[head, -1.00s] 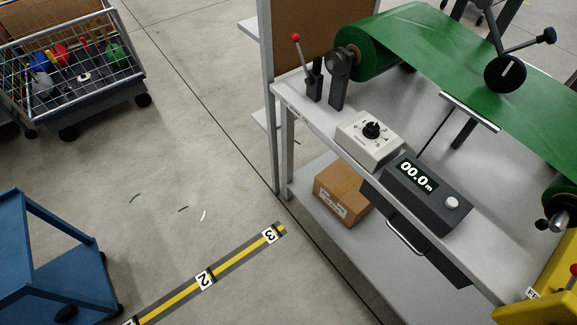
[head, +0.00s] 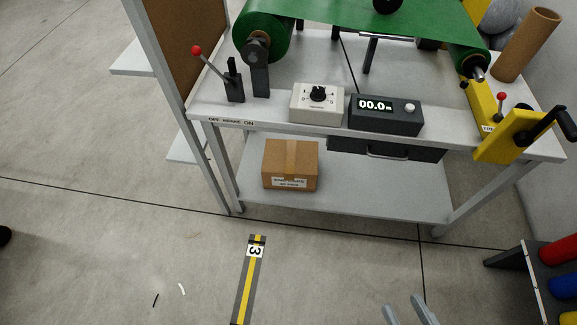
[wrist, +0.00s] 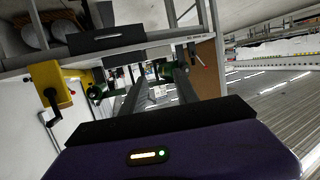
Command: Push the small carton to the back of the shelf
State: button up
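The small carton (head: 291,165) is a brown taped box with a white printed label on its front. It sits upright on the left part of the grey lower shelf (head: 380,192), below the workbench top, close to the shelf's front edge. My gripper (head: 410,312) shows only as two grey fingertips at the bottom edge of the head view, apart and with nothing between them. It is in front of the bench, well short of the carton. The wrist view shows its two dark fingers (wrist: 158,85) spread apart, pointing toward the bench. I cannot make out the carton there.
A drawer (head: 385,149) hangs under the bench top, right of the carton. Bench legs (head: 226,165) stand at the shelf's ends. A rack with coloured rolls (head: 555,280) stands at lower right. The floor in front is open, with a striped tape (head: 249,285).

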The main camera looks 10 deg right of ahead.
aim_at(287, 164)
jog(key=i+l, duration=0.25)
jog(key=i, duration=0.2)
jog(key=i+l, duration=0.25)
jog(key=i, duration=0.2)
jog(key=i+l+z, duration=0.1)
jog(key=i, duration=0.4)
